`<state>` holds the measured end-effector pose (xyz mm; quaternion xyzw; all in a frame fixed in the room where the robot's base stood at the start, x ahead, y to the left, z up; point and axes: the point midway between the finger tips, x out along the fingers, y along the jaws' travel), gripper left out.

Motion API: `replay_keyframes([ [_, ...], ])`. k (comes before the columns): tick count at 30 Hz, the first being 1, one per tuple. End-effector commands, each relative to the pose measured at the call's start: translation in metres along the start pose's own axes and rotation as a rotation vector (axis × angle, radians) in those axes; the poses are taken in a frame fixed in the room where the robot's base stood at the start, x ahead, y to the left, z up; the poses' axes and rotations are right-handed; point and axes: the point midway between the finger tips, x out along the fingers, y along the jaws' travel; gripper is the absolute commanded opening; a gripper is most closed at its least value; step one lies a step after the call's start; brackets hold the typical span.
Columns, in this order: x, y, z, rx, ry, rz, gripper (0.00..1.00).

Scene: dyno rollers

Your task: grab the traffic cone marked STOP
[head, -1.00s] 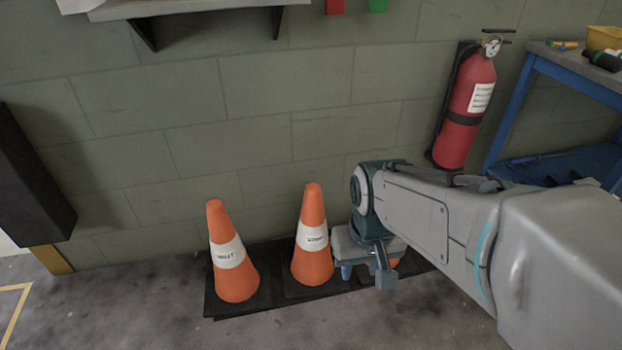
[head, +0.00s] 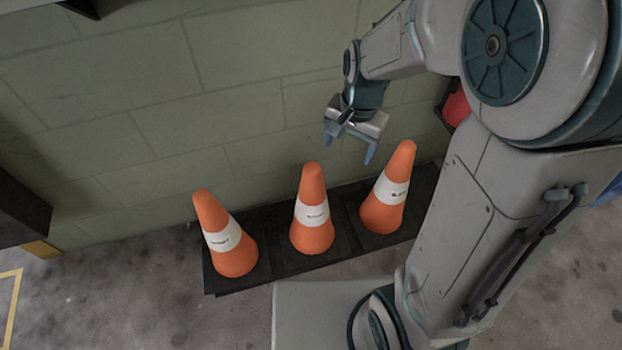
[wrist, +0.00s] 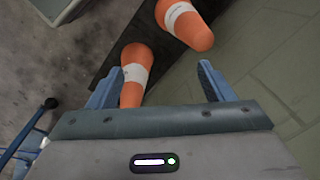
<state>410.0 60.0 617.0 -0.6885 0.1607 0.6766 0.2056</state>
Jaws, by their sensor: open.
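Three orange cones with white bands stand in a row: a left cone (head: 227,239), a middle cone (head: 312,212) and a right cone (head: 389,190). Their band lettering is too small and blurred to read surely, so I cannot tell which says STOP. My gripper (head: 348,149) is open and empty, above and behind the gap between the middle and right cones, apart from both. In the wrist view, my open fingers (wrist: 158,72) frame part of the view. One cone (wrist: 137,54) shows beside the left finger and another cone (wrist: 187,22) lies farther up; their lettering is unreadable there.
The cones stand on a dark low base (head: 278,262) along the green block wall (head: 150,130). A red extinguisher (head: 457,106) is mostly hidden behind my arm at right. A dark box (head: 20,207) is on the left wall. Grey floor (head: 130,300) in front is clear.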

Motion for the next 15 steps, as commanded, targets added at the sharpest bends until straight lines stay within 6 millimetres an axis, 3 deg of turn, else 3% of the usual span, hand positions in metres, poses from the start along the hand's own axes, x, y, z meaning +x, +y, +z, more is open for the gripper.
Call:
replay_keyframes([
  [1,-0.001,-0.016,-0.005,0.054,-0.009,0.012,0.74],
  [6,0.019,-0.059,-0.020,0.258,-0.008,0.040,0.74],
  [10,0.034,-0.081,-0.025,0.367,0.002,0.056,0.74],
  [15,0.047,-0.094,-0.027,0.437,0.013,0.065,0.74],
])
